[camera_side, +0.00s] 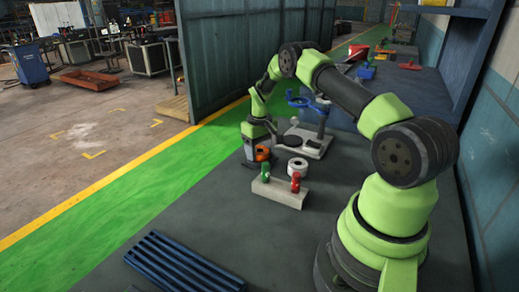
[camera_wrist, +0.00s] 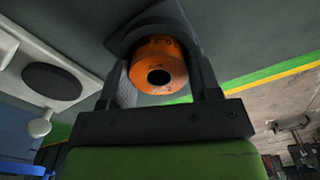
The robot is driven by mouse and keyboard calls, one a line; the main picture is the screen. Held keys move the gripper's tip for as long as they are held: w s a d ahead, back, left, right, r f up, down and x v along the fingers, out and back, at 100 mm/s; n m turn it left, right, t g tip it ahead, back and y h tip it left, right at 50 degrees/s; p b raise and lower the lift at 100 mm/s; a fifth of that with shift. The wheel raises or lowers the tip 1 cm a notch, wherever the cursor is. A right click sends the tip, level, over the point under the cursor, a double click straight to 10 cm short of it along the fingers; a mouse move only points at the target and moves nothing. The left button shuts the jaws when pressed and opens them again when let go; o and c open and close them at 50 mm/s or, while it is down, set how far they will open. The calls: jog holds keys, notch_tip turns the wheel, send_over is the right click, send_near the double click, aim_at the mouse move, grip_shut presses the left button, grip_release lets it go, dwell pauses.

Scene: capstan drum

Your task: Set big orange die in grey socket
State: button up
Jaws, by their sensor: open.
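The big orange die (camera_wrist: 160,65) is a ring with a dark central hole and markings on its face. It sits between the fingers of my gripper (camera_wrist: 160,85) in the wrist view. The fingers are open on either side of it; whether either touches it is unclear. In the side view the orange die (camera_side: 262,153) shows at the lower end of my gripper (camera_side: 258,156). A dark angular shape lies behind the die in the wrist view; I cannot tell whether it is the grey socket. The socket is not clearly identifiable in either view.
A pale block (camera_side: 280,191) holds a green piece (camera_side: 265,173) and a red piece (camera_side: 296,181). A white ring (camera_side: 297,167) stands just behind it. A blue-handled device (camera_side: 308,103) stands behind my gripper. A blue slatted rack (camera_side: 183,263) lies in front; bench between is clear.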

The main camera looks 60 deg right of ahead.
jog(key=shift+s+d+f, duration=0.2)
jog(key=shift+o, duration=0.4)
notch_tip(320, 180, up, 13)
jog(key=shift+w+a, duration=0.15)
jog(key=s+a+r+t, duration=0.3)
jog(key=a+r, duration=1.1)
jog(key=r, duration=0.1)
jog(key=s+a+t+y, duration=0.1)
jog(key=s+a+t, duration=0.1)
jog(key=s+a, duration=0.4)
jog(key=s+a+r+t+y, duration=0.1)
jog(key=s+a+t, duration=0.1)
jog(key=s+a, duration=0.4)
jog(key=s, duration=0.5)
jog(key=shift+a+r+n, duration=0.15)
jog(key=shift+r+n, duration=0.1)
jog(key=shift+n, duration=0.05)
